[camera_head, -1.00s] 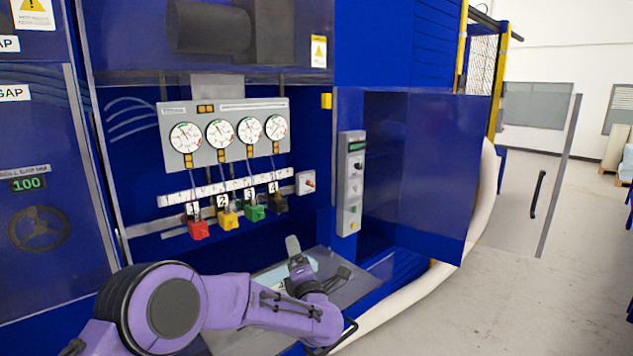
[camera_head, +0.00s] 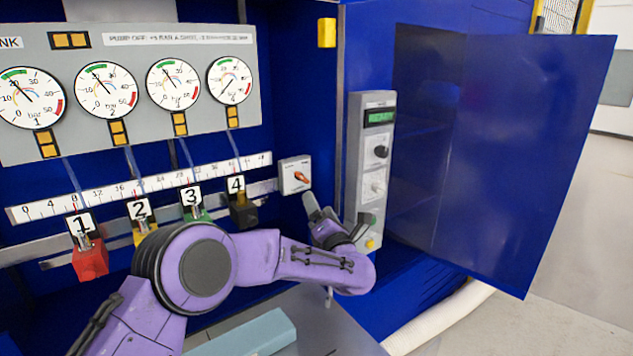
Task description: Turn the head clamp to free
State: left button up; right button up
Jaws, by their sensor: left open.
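A small white switch box (camera_head: 295,175) with an orange-red turn knob (camera_head: 301,177) is mounted at the right end of the white ruler strip. It looks like the head clamp switch, but its lettering is too small to read. The knob points slanting down to the right. My left gripper (camera_head: 337,213) is open and empty. It is below and to the right of the switch box, in front of the grey control panel's lower left side. One finger is just under the box, apart from the knob as far as I can tell. My right gripper is not in view.
A grey control panel (camera_head: 376,150) with a green display and knobs stands to the right. Several gauges and numbered coloured blocks, such as the red one (camera_head: 90,260), are on the left. A pale blue-green foam block (camera_head: 245,338) lies below. An open blue door (camera_head: 525,150) is at right.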

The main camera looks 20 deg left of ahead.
aim_at(304, 179)
pick_arm(q)
jog(key=w+a+r, duration=0.1)
jog(key=w+a+r+p, duration=0.1)
jog(key=a, duration=0.1)
jog(key=w+a+r, duration=0.1)
jog(key=a+r, duration=0.1)
jog(key=shift+w+p, duration=0.25)
jog(key=shift+p, duration=0.05)
jog(key=w, duration=0.2)
jog(key=w+a+f, duration=0.1)
jog(key=w, duration=0.1)
jog(key=shift+s+r, duration=0.45)
jog(key=shift+s, duration=0.05)
jog(key=shift+w+f, duration=0.15)
jog(key=c, duration=1)
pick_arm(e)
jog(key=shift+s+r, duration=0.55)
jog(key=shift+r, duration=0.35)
